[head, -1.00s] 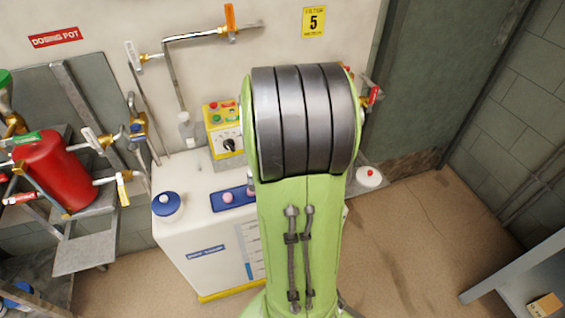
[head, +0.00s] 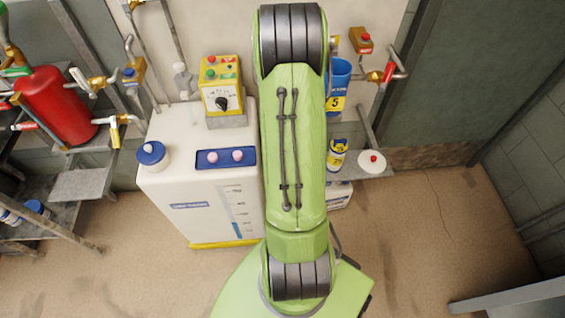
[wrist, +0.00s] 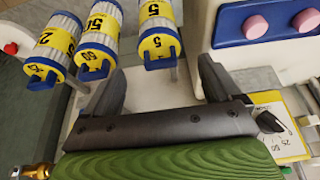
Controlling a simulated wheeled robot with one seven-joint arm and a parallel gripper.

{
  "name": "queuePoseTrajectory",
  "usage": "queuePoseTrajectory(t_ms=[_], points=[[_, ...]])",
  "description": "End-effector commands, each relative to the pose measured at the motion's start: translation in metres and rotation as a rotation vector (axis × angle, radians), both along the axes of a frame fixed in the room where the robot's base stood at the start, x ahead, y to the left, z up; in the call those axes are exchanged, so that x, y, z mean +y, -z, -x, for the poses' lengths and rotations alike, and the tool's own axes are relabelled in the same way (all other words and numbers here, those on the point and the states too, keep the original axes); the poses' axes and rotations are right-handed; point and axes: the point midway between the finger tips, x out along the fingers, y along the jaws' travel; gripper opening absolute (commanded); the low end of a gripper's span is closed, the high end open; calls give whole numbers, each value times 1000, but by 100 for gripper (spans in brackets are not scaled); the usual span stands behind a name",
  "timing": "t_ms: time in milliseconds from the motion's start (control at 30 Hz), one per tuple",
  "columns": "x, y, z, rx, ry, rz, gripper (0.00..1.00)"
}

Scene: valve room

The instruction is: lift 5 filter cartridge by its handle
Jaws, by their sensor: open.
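The filter cartridge marked 5 (wrist: 158,28) is white and blue with yellow bands and shows at the top middle of the wrist view. My gripper (wrist: 160,85) is open and empty, its two dark fingers pointing toward the cartridge row. The 5 cartridge lies just beyond the fingertips, between their lines, with no contact visible. In the head view my arm hides the gripper and the 5 cartridge; the 25 cartridge (head: 337,154) shows.
A blue housing labelled 5 (head: 340,88) hangs on the wall above the shelf (head: 376,166). A white lid with a red knob (head: 371,162) sits there. The white tank (head: 180,185) and yellow control box (head: 221,84) stand left of my arm. Open floor lies right.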

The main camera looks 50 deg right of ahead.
Motion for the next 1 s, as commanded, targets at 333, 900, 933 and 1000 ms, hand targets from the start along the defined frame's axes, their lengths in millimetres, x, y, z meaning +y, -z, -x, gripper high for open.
queuePoseTrajectory(t_ms=[333,900,933,1000], points=[[-13,53,-12,-1,0,-1,91],[-15,57,-14,-1,-1,0,46],[-15,56,-14,-1,-1,0,42],[-15,56,-14,-2,-1,1,31]])
